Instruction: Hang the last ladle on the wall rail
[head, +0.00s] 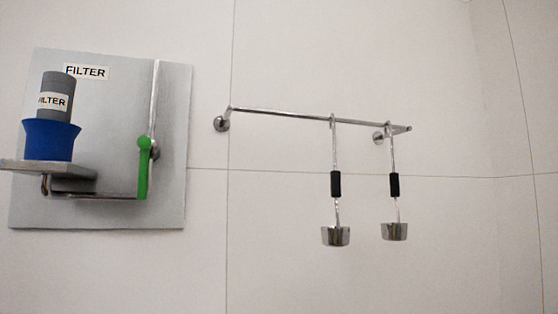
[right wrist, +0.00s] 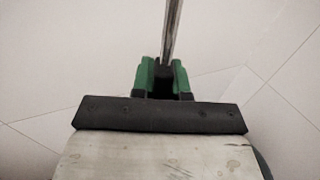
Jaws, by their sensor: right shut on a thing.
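The wall rail (head: 285,113) is a thin metal bar on the white tiled wall in the head view. Two ladles hang from its right half: one (head: 336,235) nearer the middle and one (head: 395,231) near the right end. In the right wrist view my right gripper (right wrist: 162,76) has green fingers shut on the black grip of a ladle (right wrist: 171,36). Its thin metal handle runs up out of the picture, and its cup is not visible. Neither of my grippers shows in the head view.
A grey wall panel (head: 105,70) at the left holds a shelf (head: 82,170) with a blue cup (head: 50,141) and a grey filter (head: 58,85). A green-handled lever (head: 143,170) sits at its right. The rail's left half is bare.

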